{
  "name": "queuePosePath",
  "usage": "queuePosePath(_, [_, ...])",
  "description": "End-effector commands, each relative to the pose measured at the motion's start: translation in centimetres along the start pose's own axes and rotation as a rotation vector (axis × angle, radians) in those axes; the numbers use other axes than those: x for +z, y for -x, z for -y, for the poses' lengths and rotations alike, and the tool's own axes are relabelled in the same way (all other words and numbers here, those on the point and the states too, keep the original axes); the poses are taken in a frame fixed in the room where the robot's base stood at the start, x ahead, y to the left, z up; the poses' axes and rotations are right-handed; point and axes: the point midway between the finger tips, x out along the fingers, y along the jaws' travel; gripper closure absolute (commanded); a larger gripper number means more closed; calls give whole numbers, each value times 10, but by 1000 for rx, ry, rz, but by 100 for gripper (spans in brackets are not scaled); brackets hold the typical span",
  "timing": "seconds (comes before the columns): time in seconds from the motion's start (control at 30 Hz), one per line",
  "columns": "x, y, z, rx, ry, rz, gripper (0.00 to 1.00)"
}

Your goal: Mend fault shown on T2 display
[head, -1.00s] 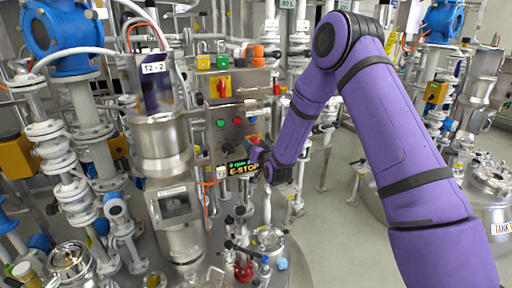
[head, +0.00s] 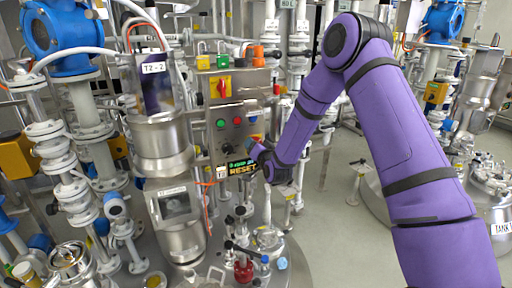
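The grey control panel (head: 250,92) stands at the centre. At its lower edge is a small black display (head: 242,168) with a green upper line too small to read and the word RESET in yellow below. The panel carries a red switch on a yellow plate (head: 220,88), a green button (head: 221,123), a red button (head: 237,120) and dark knobs. My gripper (head: 257,150) is at the panel's lower right, just above the display's right end. Its fingers are small and partly hidden, so I cannot tell their opening or whether they touch a control.
A steel column labelled T2-2 (head: 153,68) stands left of the panel. White flanged pipes and a blue valve (head: 62,35) crowd the left. Small valves and a red fitting (head: 243,271) sit below on the round tank top. Bare floor (head: 345,185) shows behind my arm.

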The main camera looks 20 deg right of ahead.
Motion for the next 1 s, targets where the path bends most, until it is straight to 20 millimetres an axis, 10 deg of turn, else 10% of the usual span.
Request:
queuePosePath(0.07, [1, 1, -1, 2, 0, 4, 63])
queuePosePath(0.1, [2, 1, -1, 2, 1, 4, 33])
queuePosePath(0.2, [1, 1, -1, 1, 1, 3, 14])
queuePosePath(0.57, [1, 6, 0, 1, 1, 2, 14])
queuePosePath(1.0, [1, 80, 0, 2, 1, 4, 14])
